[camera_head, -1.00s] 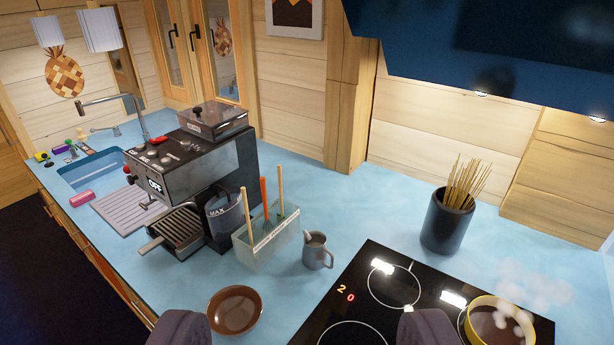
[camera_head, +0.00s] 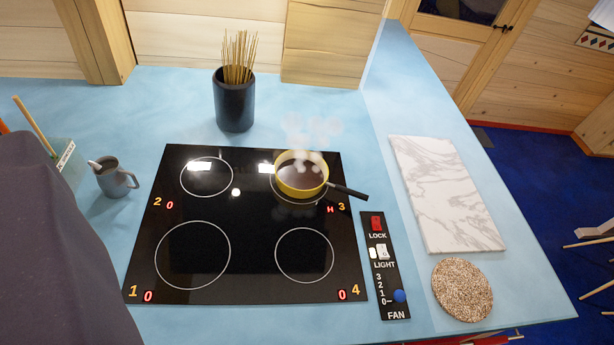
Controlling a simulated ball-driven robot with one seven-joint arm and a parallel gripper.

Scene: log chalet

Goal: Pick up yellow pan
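The yellow pan (camera_head: 301,175) stands upright on the back right ring of the black cooktop (camera_head: 240,270), by the number 3. Its rim and wall are yellow, dark brown contents show inside, and steam rises above it. Its black handle (camera_head: 349,193) points right and slightly toward me, reaching past the cooktop's edge. A dark, blurred part of my arm or gripper (camera_head: 50,245) fills the lower left. It is well to the left of the pan and not touching it. No fingertips can be made out, so its opening is hidden.
A dark pot of sticks (camera_head: 234,105) stands behind the cooktop. A grey jug (camera_head: 114,179) is at left. A control panel (camera_head: 385,265), a marble board (camera_head: 445,195) and a round speckled mat (camera_head: 462,289) lie at right. Blue counter between pan and board is clear.

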